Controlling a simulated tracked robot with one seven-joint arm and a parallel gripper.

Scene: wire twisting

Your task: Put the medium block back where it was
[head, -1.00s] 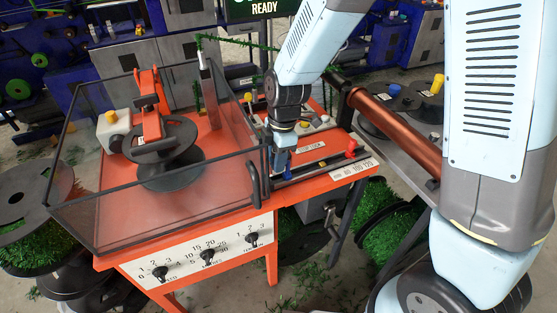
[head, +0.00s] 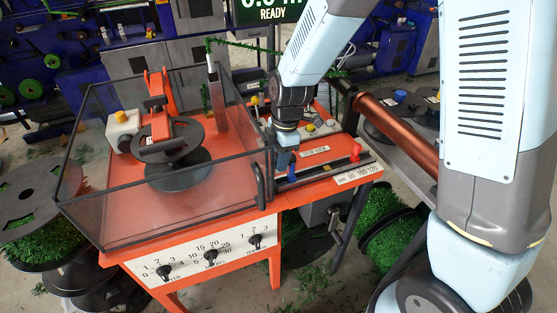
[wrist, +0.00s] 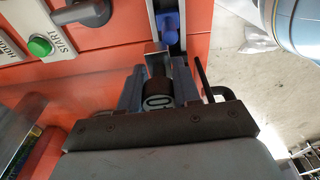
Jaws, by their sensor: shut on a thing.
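My gripper (wrist: 158,85) is shut on a small dark block (wrist: 156,86) with a pale, partly readable label on its near end. Only that end shows between the fingers, so I cannot tell its size from this view. A narrow grey metal piece stands just beyond the block. In the head view my gripper (head: 288,160) points down at the rail (head: 325,172) along the front of the orange machine, left of the red knob (head: 356,151). The block cannot be made out there. I cannot tell whether it touches the rail.
A blue piece (wrist: 168,25) sits in the rail beyond my fingers. The green START button (wrist: 40,46) is to the left. A clear guard box (head: 165,200) stands left of my gripper, with its dark handle (head: 260,186) close by. A copper roller (head: 402,132) lies to the right.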

